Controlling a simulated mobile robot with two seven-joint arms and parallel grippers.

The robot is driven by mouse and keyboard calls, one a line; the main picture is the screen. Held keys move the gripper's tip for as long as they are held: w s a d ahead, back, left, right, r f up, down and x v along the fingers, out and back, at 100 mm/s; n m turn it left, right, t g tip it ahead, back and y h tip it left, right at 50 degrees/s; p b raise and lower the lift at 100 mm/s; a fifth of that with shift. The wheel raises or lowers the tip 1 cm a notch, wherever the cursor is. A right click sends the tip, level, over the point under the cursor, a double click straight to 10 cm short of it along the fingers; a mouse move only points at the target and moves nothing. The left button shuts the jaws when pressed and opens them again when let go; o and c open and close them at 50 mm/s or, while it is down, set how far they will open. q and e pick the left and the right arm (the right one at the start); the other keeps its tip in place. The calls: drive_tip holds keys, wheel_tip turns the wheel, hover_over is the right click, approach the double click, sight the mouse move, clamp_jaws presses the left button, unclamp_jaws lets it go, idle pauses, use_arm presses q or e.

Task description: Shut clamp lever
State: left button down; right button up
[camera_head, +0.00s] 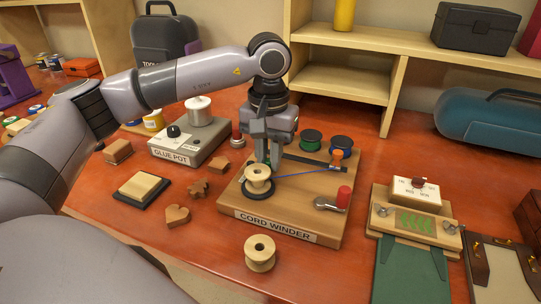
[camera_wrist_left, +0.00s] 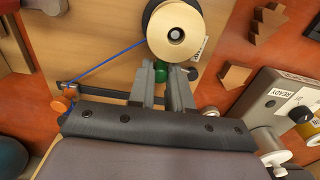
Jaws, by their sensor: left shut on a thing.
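The cord winder (camera_head: 277,227) is a wooden board with a wooden spool (camera_head: 258,181) standing on a dark round base. My left gripper (camera_head: 268,162) reaches down just behind the spool. In the left wrist view its two fingers (camera_wrist_left: 166,78) are shut on a small green knob (camera_wrist_left: 161,70), which I take as the clamp lever's grip. The knob sits right beside the spool (camera_wrist_left: 175,36). The fingers hide most of the lever, so its angle cannot be told. A blue cord (camera_head: 300,174) runs from the spool to an orange guide (camera_head: 338,155). My right gripper is out of view.
A red-handled crank (camera_head: 343,198) stands at the board's right. A loose spool (camera_head: 260,252) stands in front. The glue pot (camera_head: 188,140) and small wooden shapes (camera_head: 178,215) lie left. A clamped jig with green cloth (camera_head: 413,225) is on the right. Shelves (camera_head: 345,80) stand behind.

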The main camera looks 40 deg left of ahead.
sight(268, 162)
use_arm(q)
drive_tip(key=shift+s+m, duration=0.1)
drive_tip(key=shift+m, duration=0.2)
drive_tip(key=c, duration=1.1)
unclamp_jaws()
drive_tip(key=shift+o, duration=0.2)
drive_tip(key=shift+r, duration=3.6)
drive_tip(key=shift+s, duration=0.1)
